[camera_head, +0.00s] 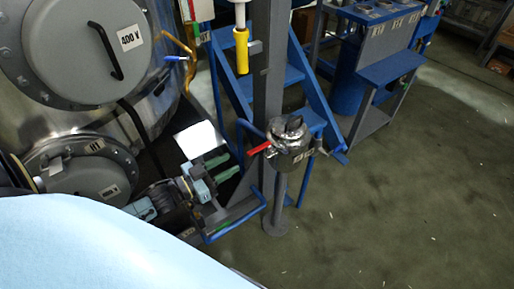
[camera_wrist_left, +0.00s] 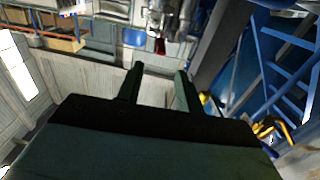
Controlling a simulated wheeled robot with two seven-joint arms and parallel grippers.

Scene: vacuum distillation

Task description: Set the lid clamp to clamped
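A small shiny metal vessel (camera_head: 289,150) with a dark-topped lid (camera_head: 291,127) stands on a grey post in the head view. A red lever (camera_head: 259,148) sticks out from its left side; it looks like the clamp handle, but I cannot tell its setting. My left gripper (camera_head: 232,163) is left of the red lever, its two green fingers apart with nothing between them. The fingers also show apart and empty in the left wrist view (camera_wrist_left: 160,78). They do not appear to touch the vessel or lever. My right gripper is out of view.
A grey column (camera_head: 267,85) stands just behind the vessel, with blue steps (camera_head: 290,75) beyond. A large tank with a round door (camera_head: 75,50) fills the upper left. A blue-topped stand (camera_head: 390,68) is at the back. Floor to the right (camera_head: 420,200) is clear.

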